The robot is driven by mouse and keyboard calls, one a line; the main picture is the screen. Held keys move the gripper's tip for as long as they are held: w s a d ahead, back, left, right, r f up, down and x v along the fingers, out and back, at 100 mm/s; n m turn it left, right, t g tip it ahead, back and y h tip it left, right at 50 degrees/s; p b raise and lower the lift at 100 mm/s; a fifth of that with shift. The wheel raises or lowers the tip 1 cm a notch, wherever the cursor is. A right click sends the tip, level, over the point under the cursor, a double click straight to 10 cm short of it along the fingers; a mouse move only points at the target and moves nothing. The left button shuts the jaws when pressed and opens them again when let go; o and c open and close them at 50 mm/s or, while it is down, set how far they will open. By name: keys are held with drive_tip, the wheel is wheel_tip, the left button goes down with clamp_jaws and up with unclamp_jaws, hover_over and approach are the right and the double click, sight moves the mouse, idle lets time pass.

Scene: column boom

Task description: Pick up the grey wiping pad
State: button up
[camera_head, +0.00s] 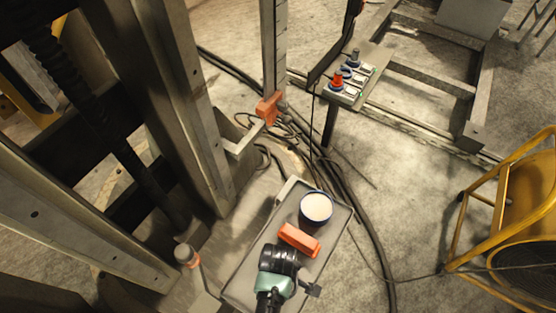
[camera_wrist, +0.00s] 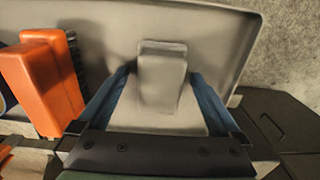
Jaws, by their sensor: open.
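The grey wiping pad (camera_wrist: 162,77) shows in the wrist view as a small grey block in a grey tray (camera_wrist: 215,35). My gripper (camera_wrist: 158,82) is open, with one blue finger to the left of the pad and one to the right. Gaps show between the pad and both fingers; whether the fingers reach down to its height I cannot tell. In the head view my dark wrist covers the near part of the tray (camera_head: 243,288), and I cannot make out the pad there.
An orange brush (camera_wrist: 45,82) with dark bristles lies close to the left finger, also seen in the head view (camera_head: 299,240). A blue-rimmed tin (camera_head: 316,207) stands behind it.

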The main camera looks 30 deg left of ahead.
drive_tip(key=c, duration=1.4)
drive_tip(key=shift+r, duration=0.1)
wheel_tip(320, 180, up, 10)
drive_tip(key=shift+f+p, duration=0.1)
drive_tip(key=shift+p, duration=0.35)
